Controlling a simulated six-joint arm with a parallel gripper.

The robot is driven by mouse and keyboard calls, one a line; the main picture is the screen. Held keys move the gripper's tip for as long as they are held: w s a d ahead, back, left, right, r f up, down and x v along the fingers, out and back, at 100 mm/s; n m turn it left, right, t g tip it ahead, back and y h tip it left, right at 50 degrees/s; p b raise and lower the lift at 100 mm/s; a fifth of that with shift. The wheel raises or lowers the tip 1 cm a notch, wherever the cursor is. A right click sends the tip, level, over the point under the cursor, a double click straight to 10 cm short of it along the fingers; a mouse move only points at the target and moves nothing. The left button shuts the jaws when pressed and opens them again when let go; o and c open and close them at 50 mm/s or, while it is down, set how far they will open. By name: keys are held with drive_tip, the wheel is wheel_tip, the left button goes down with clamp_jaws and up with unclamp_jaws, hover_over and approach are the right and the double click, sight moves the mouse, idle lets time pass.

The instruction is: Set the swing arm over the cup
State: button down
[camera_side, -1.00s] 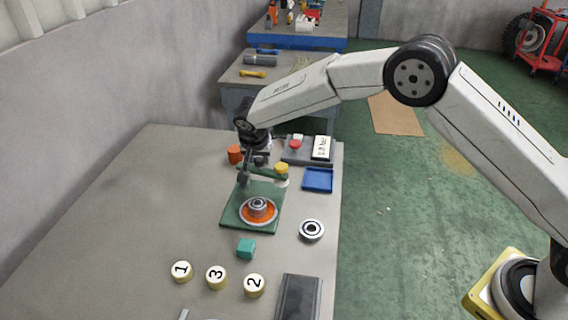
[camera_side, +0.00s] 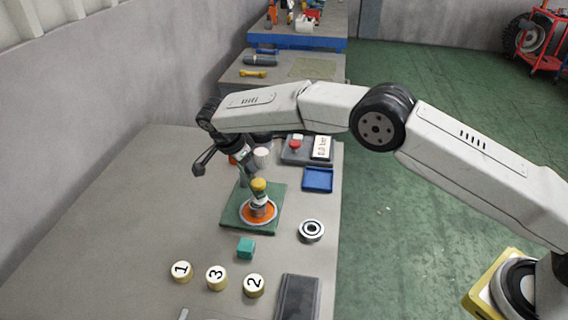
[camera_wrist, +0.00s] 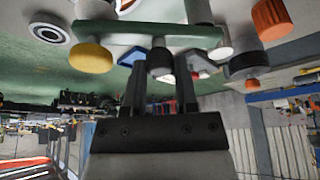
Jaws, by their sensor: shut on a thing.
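My gripper (camera_wrist: 160,75) is shut on the dark peg, with one finger on either side. The cup sits on a green plate (camera_side: 232,217). I cannot tell if the arm touches the cup. My wrist hides much of the bar in the side view.
A blue tray (camera_side: 318,180) and a box with a red button (camera_side: 295,146) are at the right. The table's left side is clear.

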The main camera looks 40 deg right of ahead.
drive_tip(key=shift+a+m, duration=0.15)
drive_tip(key=shift+m, duration=0.25)
drive_tip(key=shift+c, duration=1.9)
unclamp_jaws()
drive_tip(key=v, duration=0.7)
drive_tip(key=shift+w+r, duration=0.2)
drive_tip(key=shift+r, duration=0.15)
drive_tip(key=shift+a, duration=0.1)
